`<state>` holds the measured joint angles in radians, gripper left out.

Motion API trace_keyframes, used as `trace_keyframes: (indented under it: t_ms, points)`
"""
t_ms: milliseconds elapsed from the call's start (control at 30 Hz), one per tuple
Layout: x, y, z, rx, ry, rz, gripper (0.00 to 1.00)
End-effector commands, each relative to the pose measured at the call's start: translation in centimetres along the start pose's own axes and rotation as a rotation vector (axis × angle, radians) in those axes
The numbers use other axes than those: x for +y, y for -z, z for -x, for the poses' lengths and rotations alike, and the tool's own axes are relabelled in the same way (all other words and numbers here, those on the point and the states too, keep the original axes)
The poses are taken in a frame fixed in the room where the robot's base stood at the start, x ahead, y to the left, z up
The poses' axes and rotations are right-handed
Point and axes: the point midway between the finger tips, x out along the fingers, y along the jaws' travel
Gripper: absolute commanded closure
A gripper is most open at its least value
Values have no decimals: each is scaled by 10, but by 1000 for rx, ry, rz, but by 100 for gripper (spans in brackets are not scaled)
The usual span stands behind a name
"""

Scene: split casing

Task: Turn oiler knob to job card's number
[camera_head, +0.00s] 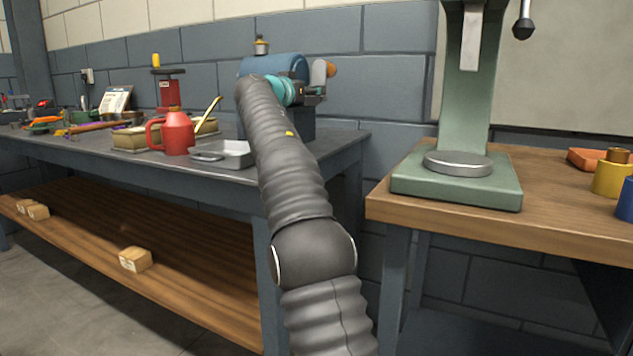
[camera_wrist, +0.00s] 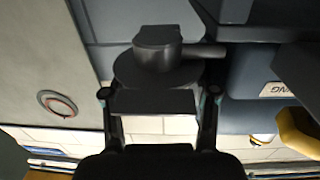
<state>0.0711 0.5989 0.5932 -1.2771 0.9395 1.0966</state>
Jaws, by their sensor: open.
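The blue rounded casing (camera_head: 280,66) stands at the back right end of the dark bench, with a small brass-coloured fitting (camera_head: 261,47) on top, perhaps the oiler. A white card on a stand (camera_head: 116,100) is at the back left of the bench; its number is too small to read. My gripper (camera_head: 317,93) is at the casing's right side, partly hidden by my arm. In the wrist view my open gripper (camera_wrist: 159,93) has its fingers spread on either side of a dark block. A dark round part with a side stub (camera_wrist: 158,55) lies just beyond; I cannot tell whether it touches.
A red oil can (camera_head: 174,135), a grey tray (camera_head: 224,155) and a red press-like tool (camera_head: 168,88) stand on the bench (camera_head: 80,150). A green machine stand (camera_head: 455,188) is on the wooden table to the right. A gap separates the two tables.

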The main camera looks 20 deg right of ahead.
Motion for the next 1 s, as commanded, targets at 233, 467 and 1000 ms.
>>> trace_keyframes:
  t_ms: [233,467,1000]
  points:
    - [5,-1,0,0,177,0,40]
    - [6,4,-1,-2,316,1,40]
    - [8,5,-3,-4,576,1,40]
